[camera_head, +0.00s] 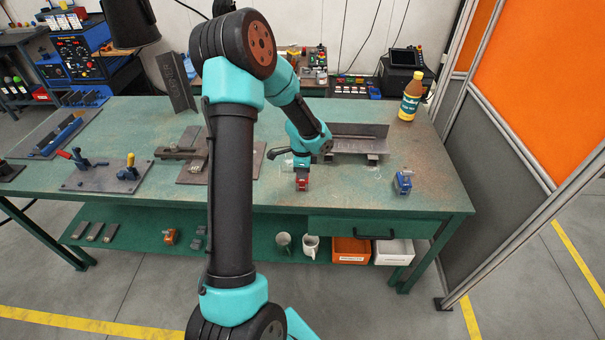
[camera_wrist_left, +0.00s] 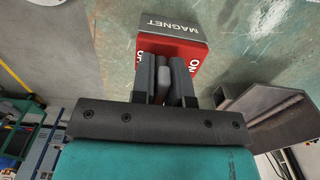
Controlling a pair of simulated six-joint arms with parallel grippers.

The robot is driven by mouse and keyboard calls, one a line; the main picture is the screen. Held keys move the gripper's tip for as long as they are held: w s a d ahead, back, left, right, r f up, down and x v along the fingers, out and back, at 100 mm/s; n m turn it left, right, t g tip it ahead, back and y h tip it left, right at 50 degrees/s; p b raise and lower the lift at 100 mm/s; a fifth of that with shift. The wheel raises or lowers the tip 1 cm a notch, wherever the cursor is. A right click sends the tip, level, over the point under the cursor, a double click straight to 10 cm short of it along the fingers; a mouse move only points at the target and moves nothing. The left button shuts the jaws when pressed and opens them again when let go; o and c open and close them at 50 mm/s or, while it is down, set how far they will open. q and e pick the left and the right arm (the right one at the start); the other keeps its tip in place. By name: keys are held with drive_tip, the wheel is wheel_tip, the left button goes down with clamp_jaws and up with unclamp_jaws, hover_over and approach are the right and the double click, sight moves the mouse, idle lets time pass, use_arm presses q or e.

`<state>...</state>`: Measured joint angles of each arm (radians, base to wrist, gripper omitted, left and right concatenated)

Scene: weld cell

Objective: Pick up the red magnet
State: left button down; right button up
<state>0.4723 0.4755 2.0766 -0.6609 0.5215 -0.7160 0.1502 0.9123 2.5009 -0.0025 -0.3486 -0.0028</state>
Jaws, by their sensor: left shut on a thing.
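The red magnet (camera_head: 302,184) is at the middle of the green workbench (camera_head: 345,190), under my left gripper (camera_head: 301,169). In the left wrist view the red magnet (camera_wrist_left: 176,49) shows a dark face lettered MAGNET and red sides. There my left gripper (camera_wrist_left: 166,72) is shut on the magnet, its dark fingers on either side of a grey part in front of the red block. The magnet is at or very close to the bench top; I cannot tell if it touches. My right gripper is not in view.
A steel angle piece (camera_head: 350,131) stands just behind the gripper. A blue block (camera_head: 403,182) is to the right, and a bottle (camera_head: 410,97) is at the back right. Clamps on a plate (camera_head: 97,176) are at the left. The bench between magnet and blue block is clear.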

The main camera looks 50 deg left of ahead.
use_arm(q)
drive_tip(key=shift+w+r, duration=0.1)
drive_tip(key=shift+r, duration=1.55)
drive_tip(key=s+d+r, duration=0.1)
drive_tip(key=s+d, duration=0.9)
drive_tip(key=d, duration=0.2)
drive_tip(key=shift+s+r, duration=0.2)
drive_tip(key=shift+s, duration=0.15)
